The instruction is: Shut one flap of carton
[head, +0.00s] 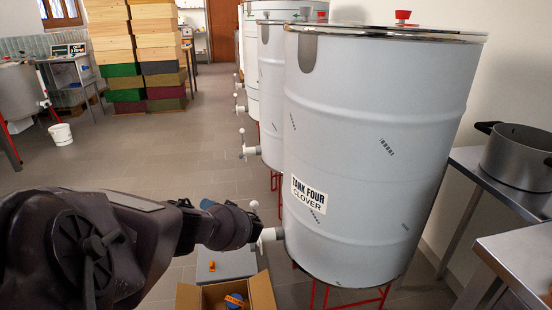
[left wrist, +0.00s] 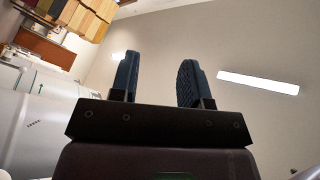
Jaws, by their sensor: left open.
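The cardboard carton (head: 262,292) stands at the bottom middle of the head view, cut off by the lower edge. Its top is open, and an item with blue and orange parts (head: 235,301) shows inside. How all its flaps lie cannot be told. My left gripper (head: 218,205) is beyond and above the carton in the head view, close to the tank's valve, not touching the carton. In the left wrist view its two blue fingers (left wrist: 158,65) are apart with nothing between them. The carton is not in the left wrist view. My right gripper is not in view.
A large grey tank labelled Tank Four Clover (head: 375,150) stands right of my left gripper, its white valve (head: 268,236) sticking out nearby. More tanks stand behind it. A steel pot (head: 518,158) sits on a table at right. Stacked boxes (head: 160,55) stand far back. Open floor lies between.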

